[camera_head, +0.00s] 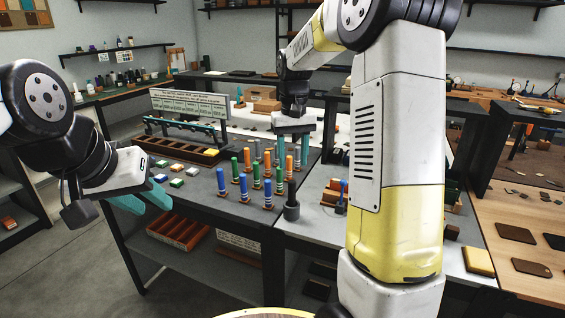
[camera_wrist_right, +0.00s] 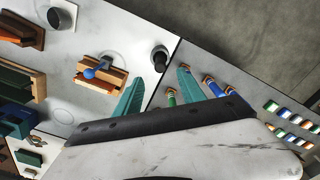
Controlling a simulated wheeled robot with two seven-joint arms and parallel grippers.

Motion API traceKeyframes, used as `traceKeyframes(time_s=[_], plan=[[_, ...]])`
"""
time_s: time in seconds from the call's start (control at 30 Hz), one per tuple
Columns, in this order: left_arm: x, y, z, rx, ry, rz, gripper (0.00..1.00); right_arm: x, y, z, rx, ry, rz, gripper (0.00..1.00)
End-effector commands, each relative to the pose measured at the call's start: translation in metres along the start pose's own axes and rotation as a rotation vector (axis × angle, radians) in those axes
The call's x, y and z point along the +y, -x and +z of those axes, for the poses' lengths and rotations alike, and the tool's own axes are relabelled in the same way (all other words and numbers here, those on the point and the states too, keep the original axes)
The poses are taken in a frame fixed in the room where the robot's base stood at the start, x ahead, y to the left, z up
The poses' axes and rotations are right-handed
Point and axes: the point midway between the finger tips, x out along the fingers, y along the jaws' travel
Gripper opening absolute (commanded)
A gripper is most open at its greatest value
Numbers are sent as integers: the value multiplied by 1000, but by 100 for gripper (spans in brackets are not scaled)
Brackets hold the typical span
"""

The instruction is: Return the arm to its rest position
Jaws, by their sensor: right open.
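My right arm (camera_head: 397,140) reaches up and over the table on the right side of the head view. My right gripper (camera_head: 292,152) points down above the back of the grey table, behind the coloured pegs. Its teal fingers are apart; the right wrist view (camera_wrist_right: 160,88) shows nothing held between them. My left gripper (camera_head: 143,200) is at the left, in front of the table's left edge. Its teal fingers are apart and no object shows between them.
Several striped pegs (camera_head: 245,188) stand on the grey table (camera_head: 205,190). Coloured blocks (camera_head: 177,183) lie to their left. A dark post (camera_head: 291,205) stands near the front edge. A wooden fixture (camera_wrist_right: 101,76) with a blue knob sits on the white surface. Red bins (camera_head: 180,231) are below.

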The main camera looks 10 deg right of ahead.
Motion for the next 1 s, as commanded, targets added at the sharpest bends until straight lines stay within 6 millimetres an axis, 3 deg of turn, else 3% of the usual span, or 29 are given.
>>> traceKeyframes(time_s=[0.17,0.27,0.37,0.6,0.8,1.0], plan=[[0,0,0,0,0,0,36,0,2,2,6,0,-2,47],[0,0,0,0,0,0,36,-1,14,14,35,-1,-14,47],[0,0,0,0,0,0,36,-3,34,38,92,-1,-36,47],[0,0,0,0,0,0,36,-15,72,123,278,0,-100,47],[0,0,0,0,0,0,36,-26,77,190,429,-1,-140,47],[0,0,0,0,0,0,36,-34,68,230,527,-3,-162,47]])
